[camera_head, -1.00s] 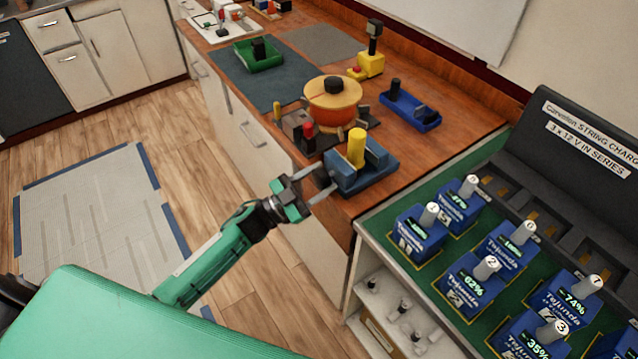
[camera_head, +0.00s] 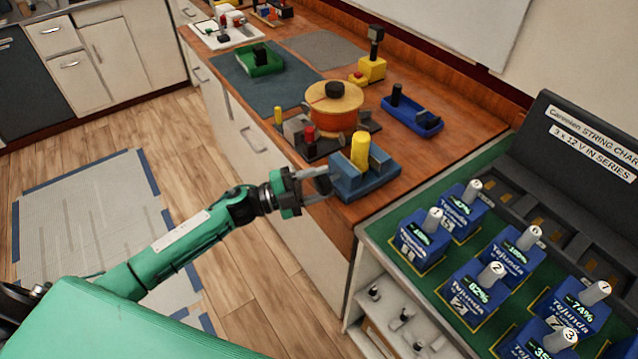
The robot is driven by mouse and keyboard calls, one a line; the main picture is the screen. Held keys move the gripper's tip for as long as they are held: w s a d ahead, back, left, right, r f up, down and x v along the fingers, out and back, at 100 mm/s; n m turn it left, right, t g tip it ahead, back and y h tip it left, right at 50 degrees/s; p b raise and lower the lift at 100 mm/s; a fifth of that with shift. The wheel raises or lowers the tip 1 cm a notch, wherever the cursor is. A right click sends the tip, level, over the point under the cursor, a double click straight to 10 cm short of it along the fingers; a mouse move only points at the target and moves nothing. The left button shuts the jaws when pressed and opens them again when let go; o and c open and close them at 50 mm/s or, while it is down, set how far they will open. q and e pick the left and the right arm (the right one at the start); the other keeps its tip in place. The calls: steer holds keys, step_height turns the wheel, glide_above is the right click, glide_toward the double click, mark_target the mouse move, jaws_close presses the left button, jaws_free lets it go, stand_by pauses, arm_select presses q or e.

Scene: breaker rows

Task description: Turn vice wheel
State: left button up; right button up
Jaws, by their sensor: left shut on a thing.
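The blue vice (camera_head: 368,184) stands on the wooden bench near its front edge, with a yellow cylinder (camera_head: 360,151) upright between its jaws. My left gripper (camera_head: 318,183) is at the front side of the vice, just over the bench edge. Its grey fingers are shut on the vice wheel, which they mostly hide. My right gripper is not in view.
An orange pot-like thing (camera_head: 333,108) with a black knob stands behind the vice. A blue tray (camera_head: 412,118) lies to its right, and a green tray (camera_head: 260,62) farther back on a dark mat. Several labelled batteries (camera_head: 477,290) stand on the green surface at right.

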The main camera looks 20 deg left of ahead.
arm_select(q)
steer(key=shift+m, duration=0.5)
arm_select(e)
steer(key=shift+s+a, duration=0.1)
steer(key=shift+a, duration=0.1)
arm_select(q)
steer(key=o, duration=1)
steer(key=shift+s+a, duration=0.1)
steer(key=shift+a, duration=0.05)
steer(key=b+v, duration=0.1)
steer(key=v, duration=0.5)
steer(key=b+v, duration=0.2)
steer(key=v, duration=0.5)
steer(key=shift+s+a+r, duration=0.1)
steer(key=shift+a+r, duration=0.1)
steer(key=shift+a, duration=0.05)
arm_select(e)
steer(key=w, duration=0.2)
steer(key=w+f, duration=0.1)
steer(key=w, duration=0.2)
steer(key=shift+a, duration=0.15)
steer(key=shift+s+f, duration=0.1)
